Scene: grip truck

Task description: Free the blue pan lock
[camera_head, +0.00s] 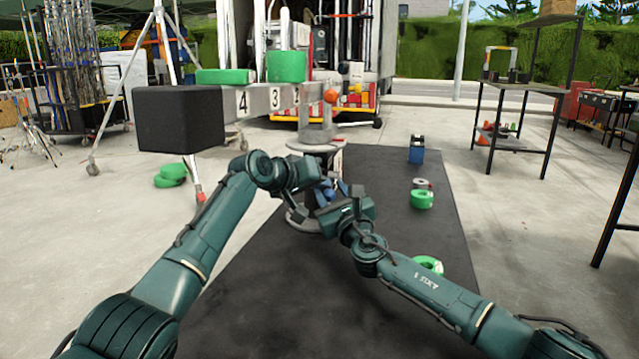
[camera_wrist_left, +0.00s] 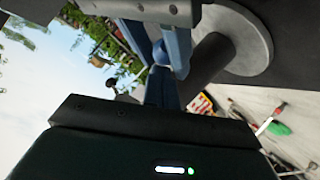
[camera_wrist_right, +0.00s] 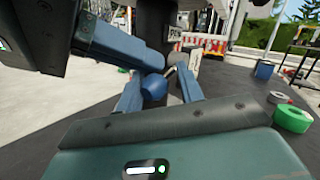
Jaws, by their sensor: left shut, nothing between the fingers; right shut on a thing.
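The blue pan lock (camera_wrist_right: 153,88) shows as a round blue knob by the dark column in the right wrist view. It also shows among blue fingers in the left wrist view (camera_wrist_left: 162,54). My right gripper (camera_wrist_right: 158,84) is shut on it, its blue fingers on either side. My left gripper (camera_wrist_left: 163,78) is shut and empty, its fingers close to the knob and to my right gripper. In the head view my left gripper (camera_head: 322,190) and right gripper (camera_head: 336,192) meet low at the column, and the wrists largely hide the knob.
A round grey plate (camera_wrist_left: 240,45) is near the grippers. Green rolls (camera_head: 421,199) and a blue box (camera_head: 416,155) lie on the dark mat (camera_head: 385,180).

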